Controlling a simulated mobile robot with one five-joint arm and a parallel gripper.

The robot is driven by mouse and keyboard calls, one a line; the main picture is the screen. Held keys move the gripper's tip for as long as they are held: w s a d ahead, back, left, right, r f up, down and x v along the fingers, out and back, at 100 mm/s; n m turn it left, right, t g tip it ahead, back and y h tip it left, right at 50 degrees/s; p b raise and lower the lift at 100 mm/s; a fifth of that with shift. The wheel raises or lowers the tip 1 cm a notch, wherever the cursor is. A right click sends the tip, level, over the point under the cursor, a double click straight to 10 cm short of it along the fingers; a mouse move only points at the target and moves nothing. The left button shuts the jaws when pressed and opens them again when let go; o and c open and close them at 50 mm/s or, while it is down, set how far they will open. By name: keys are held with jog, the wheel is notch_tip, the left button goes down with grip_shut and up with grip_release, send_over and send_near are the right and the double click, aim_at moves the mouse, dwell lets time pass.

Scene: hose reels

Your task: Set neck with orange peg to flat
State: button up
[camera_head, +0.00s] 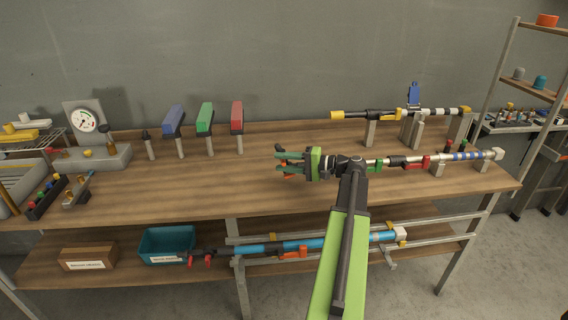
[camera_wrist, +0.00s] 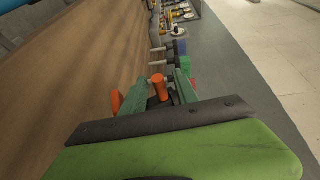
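An orange peg (camera_wrist: 159,87) stands up between the two green fingers of my gripper (camera_wrist: 160,84) in the wrist view. A dark piece shows at its base, mostly hidden by my gripper. Further orange parts (camera_wrist: 117,101) show outside the fingers. In the head view my gripper (camera_head: 288,163) is low over the middle of the workbench, pointing left, with orange (camera_head: 288,175) beside its fingers. The fingers look spread, with gaps beside the peg. The neck itself is largely hidden and its angle cannot be told.
Blue (camera_head: 173,119), green (camera_head: 205,117) and red (camera_head: 237,115) blocks stand on posts at the back. Rod assemblies (camera_head: 380,114) lie on supports to the right. A gauge (camera_head: 84,121) stands left. A teal bin (camera_head: 166,242) is below. Bench space left of my gripper is clear.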

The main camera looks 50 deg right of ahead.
grip_shut()
dwell(1.4)
